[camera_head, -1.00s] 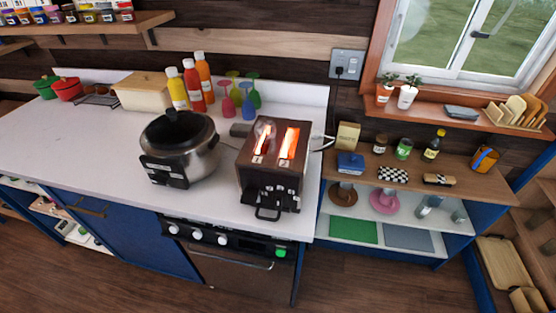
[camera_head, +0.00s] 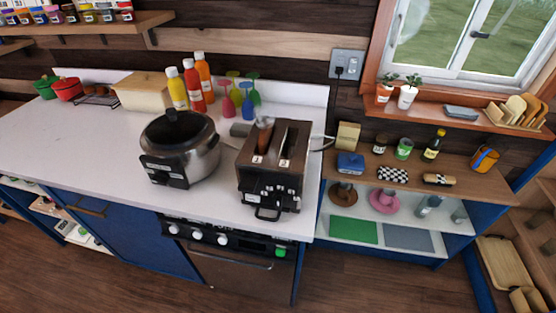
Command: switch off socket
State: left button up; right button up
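The wall socket (camera_head: 347,65) is a grey plate on the dark wood wall, left of the window, with a dark plug in it. Its switch position is too small to tell. A cable (camera_head: 322,143) shows at the right side of the toaster (camera_head: 272,170). Neither of my grippers shows in the head view.
A rice cooker (camera_head: 180,148) stands left of the toaster. Sauce bottles (camera_head: 193,85) and coloured glasses (camera_head: 243,92) stand behind. A wooden shelf (camera_head: 455,180) with jars is at the right, under the window sill (camera_head: 455,110).

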aim_at(353, 61)
jog(key=i+l+u, duration=0.1)
jog(key=l+u, duration=1.15)
jog(key=l, duration=0.45)
jog(key=k+l, duration=0.1)
jog(key=l, duration=0.35)
jog(key=k+l+u, duration=0.1)
jog(key=l, duration=0.35)
